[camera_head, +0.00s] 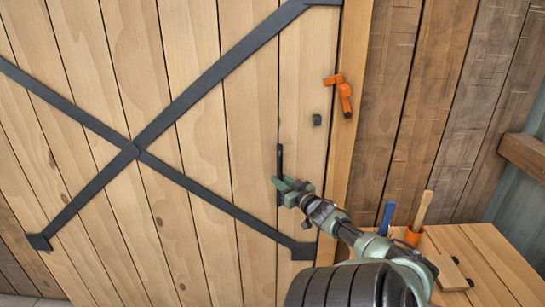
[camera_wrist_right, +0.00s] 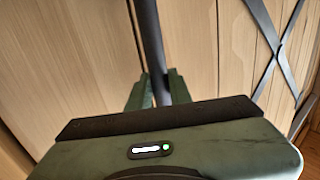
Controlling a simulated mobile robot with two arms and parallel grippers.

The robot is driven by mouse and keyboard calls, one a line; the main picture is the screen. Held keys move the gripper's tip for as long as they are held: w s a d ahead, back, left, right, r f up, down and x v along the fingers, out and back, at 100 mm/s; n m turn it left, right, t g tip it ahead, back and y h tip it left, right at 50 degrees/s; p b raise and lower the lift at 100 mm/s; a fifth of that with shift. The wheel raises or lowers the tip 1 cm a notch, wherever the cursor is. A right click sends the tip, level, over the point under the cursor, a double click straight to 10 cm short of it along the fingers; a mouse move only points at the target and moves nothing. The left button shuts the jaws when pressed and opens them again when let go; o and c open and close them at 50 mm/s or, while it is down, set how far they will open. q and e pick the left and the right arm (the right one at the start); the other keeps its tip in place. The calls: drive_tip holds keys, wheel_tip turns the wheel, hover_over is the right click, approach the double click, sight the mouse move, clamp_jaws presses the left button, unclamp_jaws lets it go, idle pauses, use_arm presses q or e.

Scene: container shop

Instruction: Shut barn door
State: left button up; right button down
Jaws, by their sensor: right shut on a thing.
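The barn door (camera_head: 205,140) is made of light wood planks with dark metal straps crossing in an X. It fills the left and middle of the head view, and its right edge lies against the door post. A dark vertical handle (camera_head: 280,160) is on the door near that edge. My right gripper (camera_head: 283,187) is at the lower part of the handle. In the right wrist view, the dark handle bar (camera_wrist_right: 148,40) runs down between the two green fingers (camera_wrist_right: 153,90), which are shut on it. My left gripper is not in view.
An orange latch (camera_head: 343,92) is on the post, with a small dark block (camera_head: 317,119) on the door beside it. At the lower right, a wooden bench (camera_head: 490,262) carries an orange cup (camera_head: 414,236) with a blue tool and a wooden stick.

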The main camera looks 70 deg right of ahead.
drive_tip(key=shift+w+d+r, duration=0.15)
drive_tip(key=shift+r, duration=0.45)
drive_tip(key=c, duration=1.6)
unclamp_jaws()
drive_tip(key=shift+c, duration=0.2)
drive_tip(key=shift+o, duration=0.4)
drive_tip(key=shift+d+f, duration=0.15)
drive_tip(key=shift+f, duration=0.3)
drive_tip(key=shift+s, duration=0.2)
drive_tip(key=v, duration=0.7)
drive_tip(key=shift+s+a+b, duration=0.25)
drive_tip(key=shift+s+b, duration=0.05)
drive_tip(key=shift+b, duration=0.1)
